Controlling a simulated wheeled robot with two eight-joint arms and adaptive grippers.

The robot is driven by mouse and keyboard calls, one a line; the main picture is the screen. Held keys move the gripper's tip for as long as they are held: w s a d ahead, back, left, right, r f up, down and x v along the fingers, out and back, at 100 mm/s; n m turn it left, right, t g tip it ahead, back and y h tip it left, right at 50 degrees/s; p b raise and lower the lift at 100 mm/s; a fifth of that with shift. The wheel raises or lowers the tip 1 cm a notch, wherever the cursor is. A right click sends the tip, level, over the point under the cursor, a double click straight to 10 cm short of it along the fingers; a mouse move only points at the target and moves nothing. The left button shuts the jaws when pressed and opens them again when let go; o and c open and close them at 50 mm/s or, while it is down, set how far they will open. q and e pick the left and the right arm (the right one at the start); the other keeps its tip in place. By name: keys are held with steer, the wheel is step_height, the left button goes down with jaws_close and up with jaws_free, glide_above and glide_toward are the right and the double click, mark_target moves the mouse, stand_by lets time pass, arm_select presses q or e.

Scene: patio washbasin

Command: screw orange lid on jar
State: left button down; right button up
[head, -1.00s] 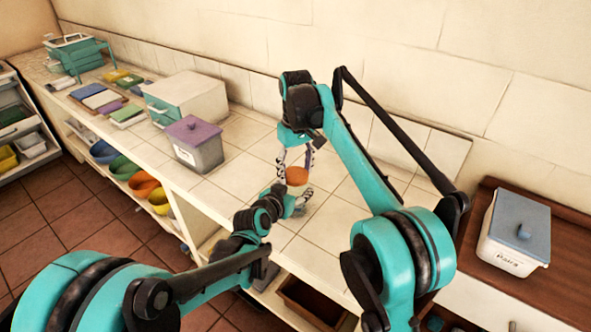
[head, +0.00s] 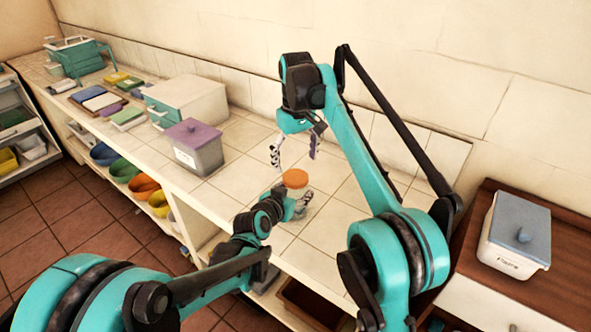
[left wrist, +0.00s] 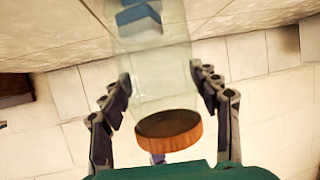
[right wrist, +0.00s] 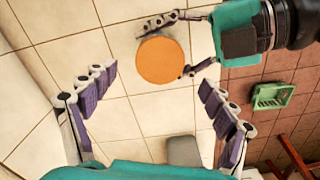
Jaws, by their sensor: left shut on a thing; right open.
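The orange lid (head: 295,178) sits at the top end of a clear jar (left wrist: 155,70). Whether it is threaded on tight cannot be told. My left gripper (left wrist: 164,82) is shut on the jar, with one finger on each side of it. In the head view the jar is upright low over the counter, mostly hidden by the lid and the left fingers. My right gripper (head: 294,158) is open and empty above the lid, fingers pointing down. The right wrist view shows the lid (right wrist: 162,60) ahead of the spread fingers and apart from them.
A tiled counter (head: 240,205) lies underneath. A purple-lidded box (head: 200,155) and a white case (head: 190,100) stand to the left. A blue-lidded container (head: 518,235) is on the brown surface at the right. The wall runs behind the right arm.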

steer(key=shift+r, duration=1.45)
arm_select(q)
steer(key=shift+c, duration=1.6)
jaws_free()
steer(key=v, duration=1.2)
